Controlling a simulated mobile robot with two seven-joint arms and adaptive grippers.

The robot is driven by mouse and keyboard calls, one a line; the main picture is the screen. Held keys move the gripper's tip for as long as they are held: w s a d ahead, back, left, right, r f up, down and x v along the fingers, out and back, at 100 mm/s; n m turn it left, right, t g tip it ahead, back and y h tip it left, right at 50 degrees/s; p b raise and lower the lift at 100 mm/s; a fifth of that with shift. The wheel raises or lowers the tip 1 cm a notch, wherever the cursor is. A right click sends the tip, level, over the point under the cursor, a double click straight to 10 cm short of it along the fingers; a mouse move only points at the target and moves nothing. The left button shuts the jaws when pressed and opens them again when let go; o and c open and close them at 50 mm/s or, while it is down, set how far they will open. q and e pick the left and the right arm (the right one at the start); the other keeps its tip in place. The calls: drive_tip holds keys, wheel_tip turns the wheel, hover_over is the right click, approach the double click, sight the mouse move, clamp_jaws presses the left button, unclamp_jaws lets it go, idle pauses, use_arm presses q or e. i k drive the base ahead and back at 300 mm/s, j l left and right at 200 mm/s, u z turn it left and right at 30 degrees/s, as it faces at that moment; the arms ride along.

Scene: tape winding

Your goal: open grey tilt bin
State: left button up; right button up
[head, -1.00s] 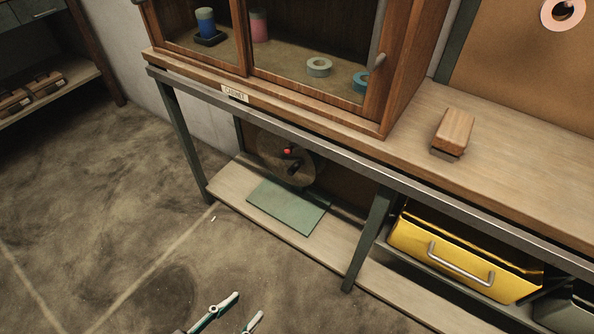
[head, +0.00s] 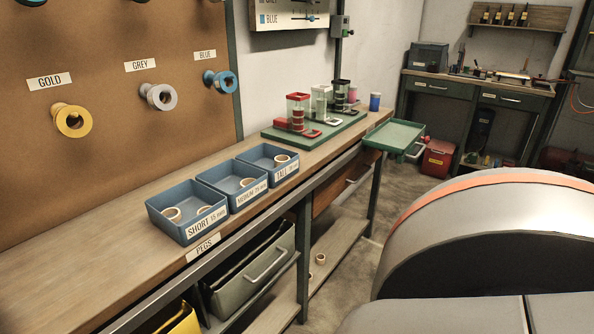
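The grey tilt bin (head: 250,280) sits under the workbench at the lower middle of the head view. It has a light bar handle (head: 268,265) on its front, and a narrow dark gap shows along its top. I cannot tell how far it is tilted. Neither of my grippers is in view.
The yellow bin (head: 181,322) is left of the grey one. On the bench (head: 100,262) stand blue trays (head: 186,226) with rings and a green board with coloured holders. A green tray (head: 397,138) juts out at the bench's far end. A lower shelf (head: 335,240) holds loose rings.

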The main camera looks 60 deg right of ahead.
sight(225, 288)
drive_tip(key=l+z, duration=0.1)
drive_tip(key=z, duration=0.35)
drive_tip(key=l+z, duration=0.1)
drive_tip(key=z, duration=0.3)
drive_tip(key=l+z, duration=0.1)
drive_tip(key=z, duration=0.35)
drive_tip(key=k+l+z, duration=0.1)
drive_tip(key=l, duration=0.8)
drive_tip(key=k+z, duration=0.05)
